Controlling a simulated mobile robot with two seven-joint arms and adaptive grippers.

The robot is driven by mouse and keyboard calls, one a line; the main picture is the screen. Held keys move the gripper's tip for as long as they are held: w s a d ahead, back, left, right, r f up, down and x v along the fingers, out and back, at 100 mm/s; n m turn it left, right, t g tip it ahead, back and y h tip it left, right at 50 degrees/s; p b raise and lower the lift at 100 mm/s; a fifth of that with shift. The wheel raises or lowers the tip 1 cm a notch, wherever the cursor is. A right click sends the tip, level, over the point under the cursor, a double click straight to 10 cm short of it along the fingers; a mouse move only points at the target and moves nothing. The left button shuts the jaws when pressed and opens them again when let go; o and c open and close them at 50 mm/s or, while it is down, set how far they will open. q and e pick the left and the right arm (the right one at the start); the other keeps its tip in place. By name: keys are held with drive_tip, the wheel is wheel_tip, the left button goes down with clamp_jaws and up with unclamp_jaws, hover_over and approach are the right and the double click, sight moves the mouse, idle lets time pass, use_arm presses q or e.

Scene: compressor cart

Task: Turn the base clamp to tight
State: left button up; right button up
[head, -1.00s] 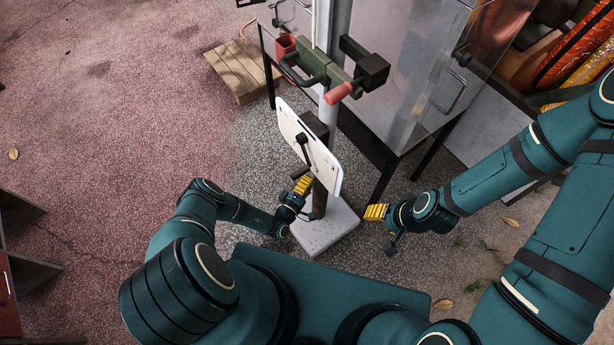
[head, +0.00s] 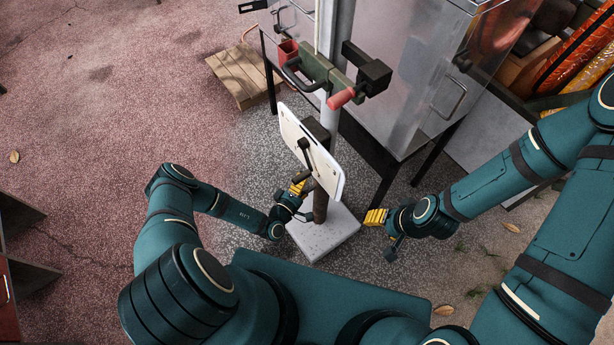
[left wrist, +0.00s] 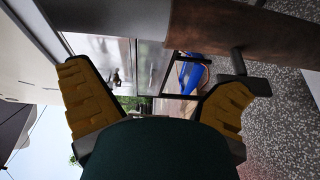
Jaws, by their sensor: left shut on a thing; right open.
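The base clamp is on the brown lower post (head: 320,206), above the white base plate (head: 325,236). Its dark lever (left wrist: 237,62) sticks out from the brown post in the left wrist view, with a dark end by the right-hand finger. The clamp's tight mark is not visible. My right gripper (head: 375,217) is open and empty, right of the post.
A white panel (head: 325,172) with a black handle hangs on the post just above my left gripper. A metal cabinet (head: 410,75) stands behind.

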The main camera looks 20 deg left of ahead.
use_arm(q)
drive_tip(key=shift+w+r, duration=0.2)
drive_tip(key=shift+r, duration=0.1)
drive_tip(key=shift+s+a+p, duration=0.2)
drive_tip(key=shift+a+p, duration=0.05)
drive_tip(key=shift+p, duration=0.05)
drive_tip(key=shift+s+a+r, duration=0.1)
drive_tip(key=shift+s+r, duration=0.05)
drive_tip(key=shift+s, duration=0.05)
drive_tip(key=shift+c, duration=0.9)
drive_tip(key=shift+s+a+p, duration=0.15)
drive_tip(key=shift+s+p, duration=0.05)
drive_tip(key=shift+p, duration=0.15)
drive_tip(key=c, duration=0.4)
drive_tip(key=shift+s+a+r+p, duration=0.85)
drive_tip(key=shift+s+a+p, duration=0.5)
drive_tip(key=shift+s, duration=0.4)
drive_tip(key=shift+s+a+r+p, duration=0.8)
drive_tip(key=shift+s+a+p, duration=0.5)
drive_tip(key=shift+s, duration=0.45)
drive_tip(key=shift+s+a+r+p, duration=0.85)
drive_tip(key=shift+s+a+p, duration=0.5)
drive_tip(key=shift+s, duration=0.4)
